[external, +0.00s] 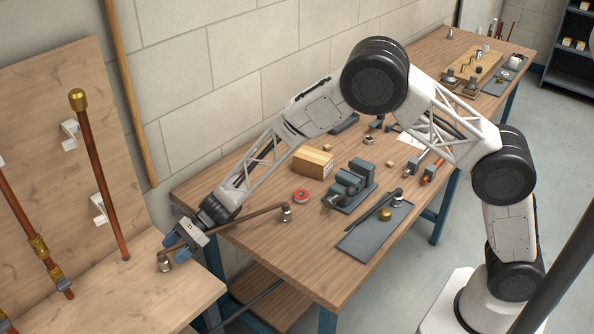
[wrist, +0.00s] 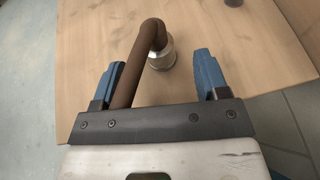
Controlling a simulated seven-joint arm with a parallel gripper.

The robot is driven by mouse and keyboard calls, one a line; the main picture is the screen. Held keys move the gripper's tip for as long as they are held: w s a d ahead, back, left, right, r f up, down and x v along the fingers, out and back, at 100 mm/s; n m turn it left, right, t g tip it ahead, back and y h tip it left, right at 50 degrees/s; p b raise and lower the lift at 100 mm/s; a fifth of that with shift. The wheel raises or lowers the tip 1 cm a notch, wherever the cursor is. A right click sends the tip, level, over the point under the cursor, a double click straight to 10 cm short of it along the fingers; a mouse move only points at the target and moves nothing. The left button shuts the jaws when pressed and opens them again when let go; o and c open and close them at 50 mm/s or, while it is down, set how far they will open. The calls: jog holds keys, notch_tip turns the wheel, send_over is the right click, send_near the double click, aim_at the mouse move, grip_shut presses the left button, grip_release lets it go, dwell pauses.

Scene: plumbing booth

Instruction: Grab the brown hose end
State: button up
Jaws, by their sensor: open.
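The brown hose (external: 243,218) arches from the left wooden bench across to the workbench, with a silver fitting at each end. Its near end fitting (external: 165,264) is by my gripper (external: 176,247) at the left bench's back right corner. In the wrist view, the hose (wrist: 149,35) bends over to a silver end fitting (wrist: 162,57), which shows between the blue fingers of my gripper (wrist: 158,68). The gripper is open, with a gap between the fitting and the right finger. The hose passes close along the left finger; contact cannot be told.
Upright copper pipes (external: 98,175) stand on the left bench (external: 120,299) near the board. On the workbench are a vise (external: 349,185), a cardboard box (external: 313,162), a red tape roll (external: 301,196) and a grey mat (external: 362,238). A gap separates the benches.

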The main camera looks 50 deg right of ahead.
aim_at(161, 254)
jog(key=shift+a, duration=0.1)
jog(key=shift+x, duration=2.5)
jog(key=shift+s, duration=0.1)
jog(key=c, duration=1)
jog(key=shift+c, duration=0.2)
jog(key=shift+r, duration=1.4)
jog(key=shift+s+r, duration=0.15)
jog(key=shift+r, duration=0.25)
jog(key=s+d+r, duration=0.1)
jog(key=s+d, duration=0.7)
jog(key=s, duration=0.5)
jog(key=shift+d+r, duration=0.15)
jog(key=shift+d, duration=0.2)
